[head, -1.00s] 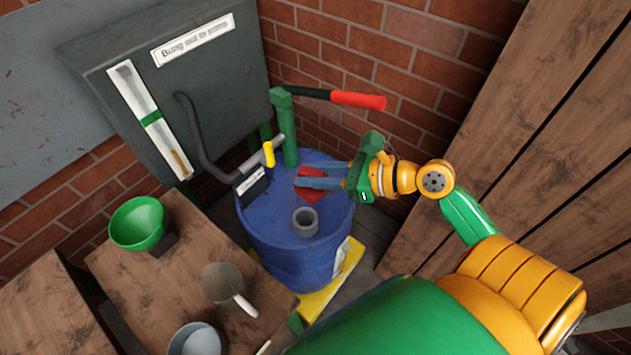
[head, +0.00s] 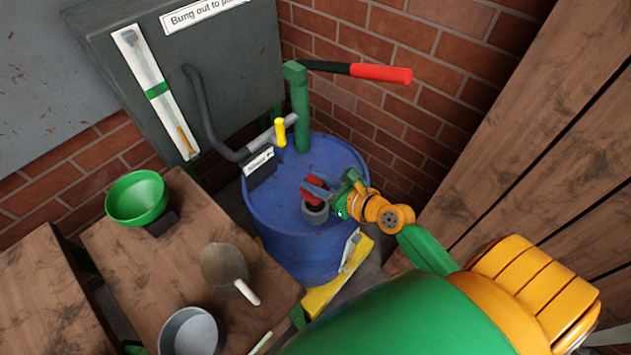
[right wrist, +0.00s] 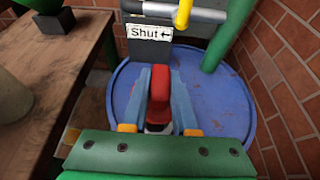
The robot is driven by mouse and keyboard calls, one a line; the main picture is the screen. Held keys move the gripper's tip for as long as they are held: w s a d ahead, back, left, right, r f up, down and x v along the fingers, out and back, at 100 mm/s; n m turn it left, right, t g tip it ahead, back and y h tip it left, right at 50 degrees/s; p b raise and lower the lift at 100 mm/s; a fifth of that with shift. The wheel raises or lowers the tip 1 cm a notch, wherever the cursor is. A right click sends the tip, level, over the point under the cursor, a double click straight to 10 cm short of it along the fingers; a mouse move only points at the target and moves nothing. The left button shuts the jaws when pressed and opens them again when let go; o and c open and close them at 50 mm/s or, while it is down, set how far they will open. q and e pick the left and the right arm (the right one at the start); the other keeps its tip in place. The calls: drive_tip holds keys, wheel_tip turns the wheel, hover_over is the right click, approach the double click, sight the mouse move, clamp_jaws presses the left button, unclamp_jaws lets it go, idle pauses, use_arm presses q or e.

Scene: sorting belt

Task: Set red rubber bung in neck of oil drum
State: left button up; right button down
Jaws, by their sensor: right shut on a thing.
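The blue oil drum (head: 270,205) stands upright beyond the bench, with a short grey neck (head: 316,215) on its lid. My right gripper (head: 317,190) is shut on the red rubber bung (head: 309,199), at the near side of the lid. The bung is at the neck's mouth; the fingers partly cover it, and I cannot tell whether it is seated in it or just above. In the right wrist view the bung (right wrist: 160,85) is between the two blue fingers, with a sliver of grey below it. My left gripper is not in view.
A green pump (head: 301,120) with a red-handled lever (head: 380,74) and a grey pipe with a yellow tap (head: 280,132) rise behind the lid.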

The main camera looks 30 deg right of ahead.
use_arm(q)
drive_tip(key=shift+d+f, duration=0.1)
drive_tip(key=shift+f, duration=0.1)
use_arm(e)
drive_tip(key=shift+f, duration=0.2)
drive_tip(key=shift+p, duration=0.35)
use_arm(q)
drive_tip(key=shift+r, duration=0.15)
use_arm(e)
drive_tip(key=shift+f, duration=0.2)
